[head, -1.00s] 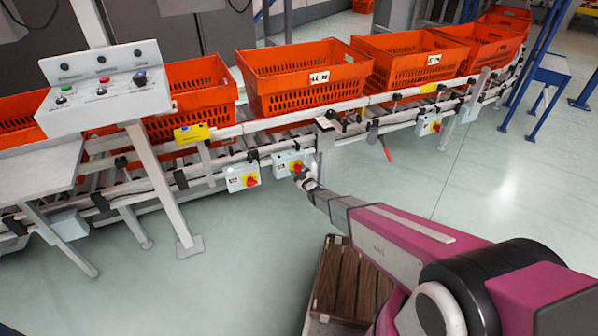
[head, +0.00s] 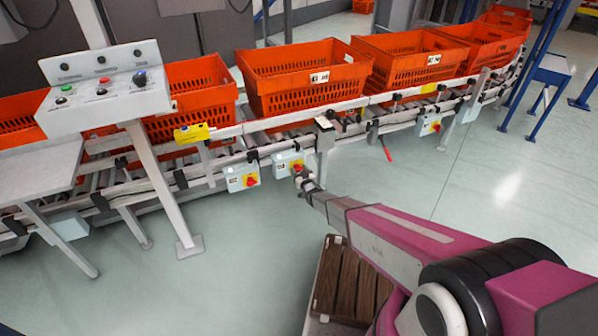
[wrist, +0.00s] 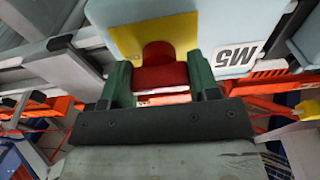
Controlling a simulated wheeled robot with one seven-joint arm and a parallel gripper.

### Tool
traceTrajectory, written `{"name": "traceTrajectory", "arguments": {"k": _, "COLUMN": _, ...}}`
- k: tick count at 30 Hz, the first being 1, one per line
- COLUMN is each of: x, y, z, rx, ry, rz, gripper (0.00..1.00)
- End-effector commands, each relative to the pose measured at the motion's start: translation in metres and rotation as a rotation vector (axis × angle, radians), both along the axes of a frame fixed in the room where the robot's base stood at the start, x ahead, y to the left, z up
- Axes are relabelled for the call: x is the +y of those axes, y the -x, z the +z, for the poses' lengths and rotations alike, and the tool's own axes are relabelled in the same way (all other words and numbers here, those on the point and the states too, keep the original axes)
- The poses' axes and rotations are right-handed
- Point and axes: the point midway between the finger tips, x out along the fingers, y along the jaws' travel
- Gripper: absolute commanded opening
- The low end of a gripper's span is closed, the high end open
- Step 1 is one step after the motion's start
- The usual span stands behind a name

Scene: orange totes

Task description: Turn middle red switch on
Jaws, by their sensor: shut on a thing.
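The middle red switch (head: 297,167) sits on a yellow plate on a pale blue box (head: 283,165) on the conveyor's lower rail. In the wrist view the red knob (wrist: 160,52) stands in front of its yellow plate (wrist: 150,34), and the box (wrist: 235,30) carries an "M5" label. My gripper (wrist: 161,76) has its green fingers on either side of the knob and is shut on it. In the head view my gripper (head: 301,180) is at the lower right of the box, partly covering it. The knob's exact turn angle is hard to tell.
Another switch box (head: 236,179) is close on the left, and a third (head: 424,126) is farther right. Orange totes (head: 310,95) stand on the conveyor above. A control panel (head: 105,90) on a post is at left. A brown slatted pallet (head: 350,285) lies below my arm.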

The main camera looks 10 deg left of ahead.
Motion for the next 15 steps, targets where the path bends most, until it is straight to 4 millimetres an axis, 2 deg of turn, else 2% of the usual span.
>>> {"name": "traceTrajectory", "arguments": {"k": 11, "x": -0.0007, "y": 0.0007, "z": -0.0017, "rx": 0.009, "ry": -0.003, "rz": -0.001, "gripper": 0.32}}
{"name": "traceTrajectory", "arguments": {"k": 12, "x": -0.0007, "y": 0.0007, "z": -0.0017, "rx": 0.009, "ry": -0.003, "rz": -0.001, "gripper": 0.59}}
{"name": "traceTrajectory", "arguments": {"k": 14, "x": -0.0007, "y": 0.0007, "z": -0.0017, "rx": 0.009, "ry": -0.003, "rz": -0.001, "gripper": 0.78}}
{"name": "traceTrajectory", "arguments": {"k": 15, "x": -0.0006, "y": 0.0007, "z": -0.0015, "rx": 0.008, "ry": -0.003, "rz": -0.001, "gripper": 0.81}}
